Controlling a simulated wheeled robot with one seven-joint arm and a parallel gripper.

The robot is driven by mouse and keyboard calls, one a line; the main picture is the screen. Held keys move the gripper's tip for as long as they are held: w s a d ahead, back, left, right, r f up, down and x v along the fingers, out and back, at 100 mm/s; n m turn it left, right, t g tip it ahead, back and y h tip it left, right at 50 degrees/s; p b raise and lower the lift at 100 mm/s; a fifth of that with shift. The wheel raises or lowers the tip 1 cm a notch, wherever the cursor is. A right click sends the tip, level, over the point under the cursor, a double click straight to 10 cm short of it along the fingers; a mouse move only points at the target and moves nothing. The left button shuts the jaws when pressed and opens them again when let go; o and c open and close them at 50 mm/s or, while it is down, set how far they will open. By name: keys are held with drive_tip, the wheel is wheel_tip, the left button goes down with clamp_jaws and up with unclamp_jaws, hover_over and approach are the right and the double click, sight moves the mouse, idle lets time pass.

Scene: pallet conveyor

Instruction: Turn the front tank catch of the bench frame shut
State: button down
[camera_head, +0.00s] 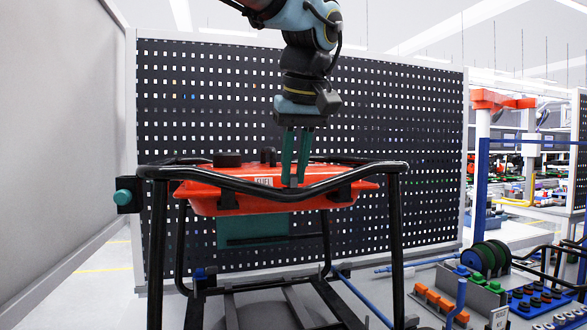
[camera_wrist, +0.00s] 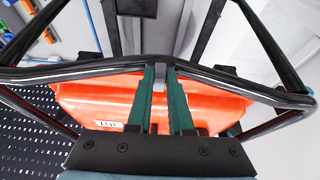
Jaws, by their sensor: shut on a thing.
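The bench frame (camera_head: 394,235) is a black tube stand with a bent top rail. An orange-red tank (camera_head: 220,185) with a white label sits inside it; it also shows in the wrist view (camera_wrist: 95,100). My gripper (camera_head: 293,183) points straight down over the tank at the front rail. In the wrist view my gripper's green fingers (camera_wrist: 160,72) are shut on a small grey piece at the rail, which looks like the front tank catch (camera_wrist: 160,80). The fingers hide most of it, so I cannot tell its turn angle.
A teal knob (camera_head: 124,197) on a black box sticks out at the frame's left. A dark perforated panel (camera_head: 420,130) stands behind. At the right, a bench holds orange blocks (camera_head: 440,303), green-and-black reels (camera_head: 486,257) and a blue tray (camera_head: 540,300).

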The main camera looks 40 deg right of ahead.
drive_tip(key=c, duration=0.8)
unclamp_jaws()
drive_tip(key=b+v, duration=0.1)
drive_tip(key=v, duration=0.9)
drive_tip(key=shift+s+r, duration=0.15)
drive_tip(key=shift+r, duration=0.25)
